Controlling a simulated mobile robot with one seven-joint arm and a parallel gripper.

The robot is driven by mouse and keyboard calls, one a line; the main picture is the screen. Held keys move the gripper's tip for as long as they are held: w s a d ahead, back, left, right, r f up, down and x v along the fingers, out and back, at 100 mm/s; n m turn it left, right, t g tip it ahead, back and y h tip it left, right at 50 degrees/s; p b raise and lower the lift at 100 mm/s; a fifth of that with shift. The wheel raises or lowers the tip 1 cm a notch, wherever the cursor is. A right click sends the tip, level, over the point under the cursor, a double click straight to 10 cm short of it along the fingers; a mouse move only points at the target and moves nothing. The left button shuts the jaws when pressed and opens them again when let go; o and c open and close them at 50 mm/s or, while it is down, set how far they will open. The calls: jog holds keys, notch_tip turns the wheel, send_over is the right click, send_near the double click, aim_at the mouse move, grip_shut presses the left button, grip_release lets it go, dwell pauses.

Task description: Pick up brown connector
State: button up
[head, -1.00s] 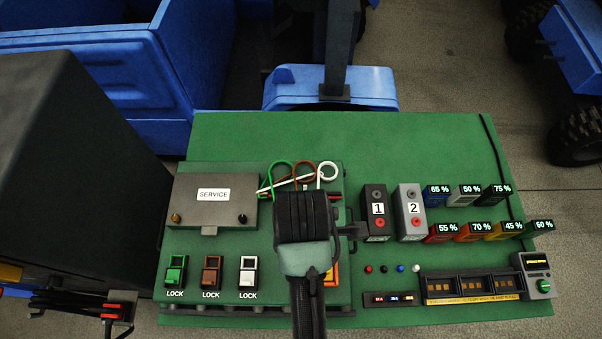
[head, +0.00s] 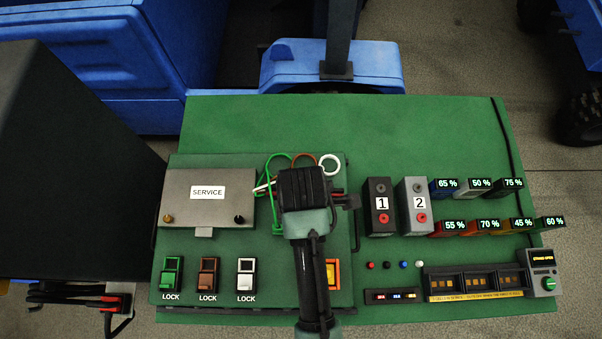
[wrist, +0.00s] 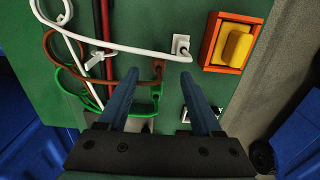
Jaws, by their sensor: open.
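The brown connector (wrist: 158,70) sits at the end of a brown cable on the green panel in the wrist view. My gripper (wrist: 159,75) is open, its two blue fingers pointing at the panel. In that picture the connector lies between the fingertips; I cannot tell whether they reach its depth. Nothing is held. In the head view my gripper (head: 303,188) hides the connector, and only the brown cable's loop (head: 303,160) shows beyond it.
A white connector (wrist: 181,45) sits to the right of the brown one, and a green connector (wrist: 155,92) sits below it. An orange-framed yellow switch (wrist: 237,45) is close by. Boxes 1 (head: 378,205) and 2 (head: 413,205) stand right of my gripper.

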jog(key=shift+f+p, duration=0.75)
jog(key=shift+f, duration=1.95)
jog(key=c, duration=0.9)
jog(key=shift+w+r, duration=0.1)
jog(key=shift+r, duration=0.05)
notch_tip(320, 180, up, 10)
jog(key=shift+f+b, duration=0.1)
jog(key=shift+b, duration=0.5)
jog(key=shift+f, duration=0.1)
jog(key=shift+f, duration=0.3)
